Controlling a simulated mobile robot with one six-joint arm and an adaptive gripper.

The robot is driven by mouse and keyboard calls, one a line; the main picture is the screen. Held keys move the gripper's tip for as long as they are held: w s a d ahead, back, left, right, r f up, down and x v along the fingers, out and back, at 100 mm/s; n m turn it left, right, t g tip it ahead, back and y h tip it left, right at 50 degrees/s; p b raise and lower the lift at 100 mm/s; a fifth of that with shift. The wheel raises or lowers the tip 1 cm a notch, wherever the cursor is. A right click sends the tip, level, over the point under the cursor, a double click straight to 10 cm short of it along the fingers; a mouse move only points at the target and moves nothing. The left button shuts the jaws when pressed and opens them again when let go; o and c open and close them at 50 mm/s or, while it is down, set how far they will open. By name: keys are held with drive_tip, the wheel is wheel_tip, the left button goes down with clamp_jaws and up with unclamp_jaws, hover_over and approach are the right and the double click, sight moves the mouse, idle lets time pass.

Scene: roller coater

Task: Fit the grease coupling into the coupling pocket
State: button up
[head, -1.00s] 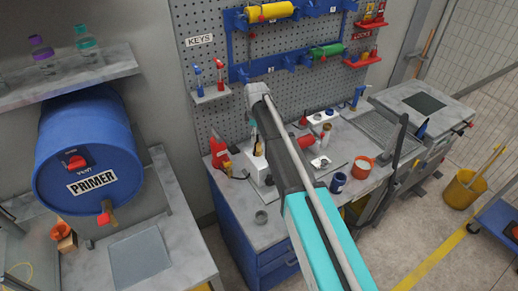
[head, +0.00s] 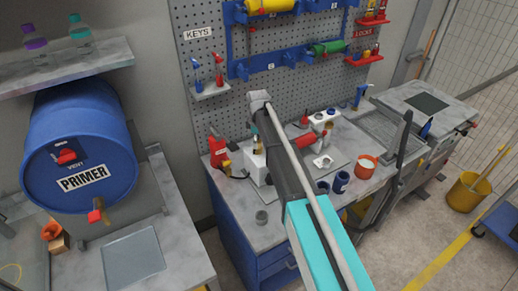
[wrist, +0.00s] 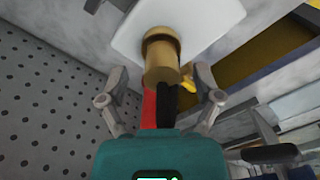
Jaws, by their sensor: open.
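A brass stepped cylinder, apparently the grease coupling (wrist: 162,58), stands out from a white block (wrist: 112,28) in the wrist view. My gripper (wrist: 160,78) is open, with one finger on each side of the cylinder and visible gaps between. In the head view a small brass piece (head: 257,145) shows at the white block (head: 254,165), left of my arm. My arm hides most of my gripper there. I cannot tell which opening is the coupling pocket; a white fixture with a cutout (head: 322,162) sits on a plate right of my arm.
A red bottle (head: 217,152) stands left of the white block, near the pegboard (head: 215,120). Dark blue cups (head: 341,182) and an orange cup (head: 365,167) stand right of my arm. The front left bench top is mostly clear.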

idle(0.5)
clamp_jaws()
